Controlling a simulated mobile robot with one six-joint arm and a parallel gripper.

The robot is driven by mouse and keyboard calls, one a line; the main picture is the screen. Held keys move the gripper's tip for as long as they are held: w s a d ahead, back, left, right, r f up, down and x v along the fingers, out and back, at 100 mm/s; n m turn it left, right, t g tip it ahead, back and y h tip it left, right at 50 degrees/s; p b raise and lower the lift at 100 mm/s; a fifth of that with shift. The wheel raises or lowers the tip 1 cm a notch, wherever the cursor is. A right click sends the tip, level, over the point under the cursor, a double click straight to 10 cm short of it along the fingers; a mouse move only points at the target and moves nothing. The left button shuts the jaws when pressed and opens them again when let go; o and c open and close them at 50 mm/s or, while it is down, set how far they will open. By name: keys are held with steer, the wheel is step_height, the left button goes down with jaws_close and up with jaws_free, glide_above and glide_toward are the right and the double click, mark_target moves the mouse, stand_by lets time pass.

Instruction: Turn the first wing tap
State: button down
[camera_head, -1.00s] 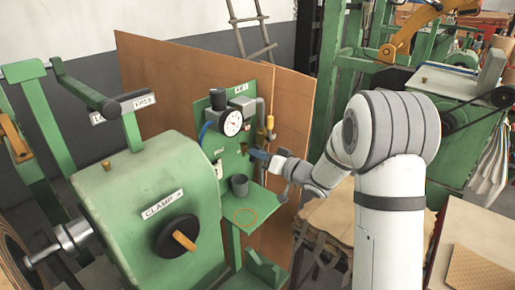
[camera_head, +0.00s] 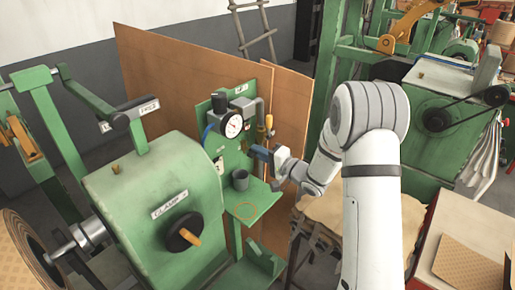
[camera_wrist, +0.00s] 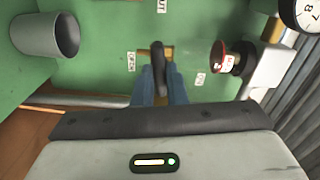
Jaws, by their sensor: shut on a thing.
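The wing tap is a dark handle (camera_wrist: 158,58) on a small brass base on the green panel (camera_wrist: 105,25), seen in the wrist view. My gripper (camera_wrist: 158,82) is shut on this handle, with its blue fingers on both sides of it. The handle stands along the picture's vertical, between small white labels; the one on the left seems to read OPEN. In the head view my gripper (camera_head: 258,152) reaches the panel from the right, below the round gauge (camera_head: 232,126). The tap itself is hidden there by the fingers.
A dark red-ringed knob (camera_wrist: 225,58) sits beside the tap in the wrist view. The green CLAMP machine (camera_head: 150,195) is at the left, and a stool (camera_head: 325,215) is under my arm.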

steer(key=shift+w+d+m+p, duration=0.1)
steer(key=shift+m+p, duration=0.3)
steer(key=shift+m, duration=0.5)
steer(key=c, duration=1.5)
jaws_free()
steer(key=shift+o, duration=0.2)
steer(key=shift+f, duration=0.1)
steer(key=b+v, duration=0.2)
steer(key=v, duration=0.5)
steer(key=shift+s+d, duration=0.3)
